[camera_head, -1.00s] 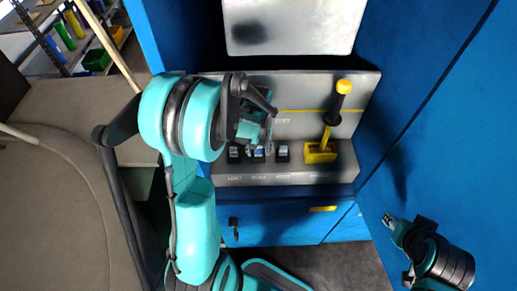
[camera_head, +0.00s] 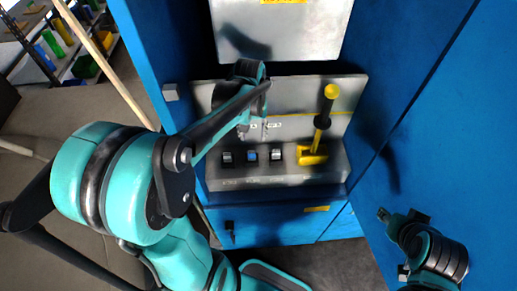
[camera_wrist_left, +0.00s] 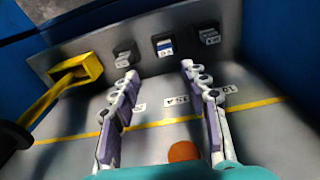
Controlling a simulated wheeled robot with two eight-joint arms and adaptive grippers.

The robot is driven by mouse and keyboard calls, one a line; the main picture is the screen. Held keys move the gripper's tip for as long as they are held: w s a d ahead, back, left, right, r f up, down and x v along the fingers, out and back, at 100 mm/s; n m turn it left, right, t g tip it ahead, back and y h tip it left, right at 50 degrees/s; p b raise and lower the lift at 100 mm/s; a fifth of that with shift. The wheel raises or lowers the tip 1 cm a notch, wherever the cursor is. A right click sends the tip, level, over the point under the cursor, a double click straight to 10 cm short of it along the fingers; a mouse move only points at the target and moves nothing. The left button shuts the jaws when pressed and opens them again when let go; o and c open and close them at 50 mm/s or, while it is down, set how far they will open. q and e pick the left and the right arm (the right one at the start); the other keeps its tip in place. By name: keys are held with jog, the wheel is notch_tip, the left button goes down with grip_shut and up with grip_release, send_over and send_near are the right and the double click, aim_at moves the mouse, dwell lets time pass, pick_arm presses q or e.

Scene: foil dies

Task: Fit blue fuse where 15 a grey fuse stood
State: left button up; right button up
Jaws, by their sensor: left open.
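The blue fuse (camera_head: 251,155) sits in the middle holder on the ledge of a grey panel, between two dark holders. It also shows in the left wrist view (camera_wrist_left: 165,47), beyond the fingertips. My left gripper (camera_wrist_left: 159,73) is open, with nothing between its fingers. In the head view my left gripper (camera_head: 254,131) is by the panel's back wall, behind the holders and apart from the blue fuse. A label reading about 15 A (camera_wrist_left: 178,100) shows between the fingers. My right gripper (camera_head: 383,215) is at the lower right, far from the holders; its jaws are too small to judge.
A yellow bracket (camera_head: 307,159) with a black-and-yellow handle (camera_head: 327,105) stands right of the holders. Blue cabinet walls (camera_head: 424,75) close in both sides. An orange disc (camera_wrist_left: 183,151) shows on the panel between my left fingers. A pole leans at the left.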

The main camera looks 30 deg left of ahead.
pick_arm(q)
jog(key=s+d+r+m+t, duration=0.4)
jog(key=s+d+m+t, duration=0.1)
jog(key=s+d, duration=0.4)
jog(key=shift+s+d+m+t, duration=0.2)
jog(key=shift+s+m+t, duration=0.1)
jog(key=shift+s+t, duration=0.45)
jog(key=shift+w, duration=0.1)
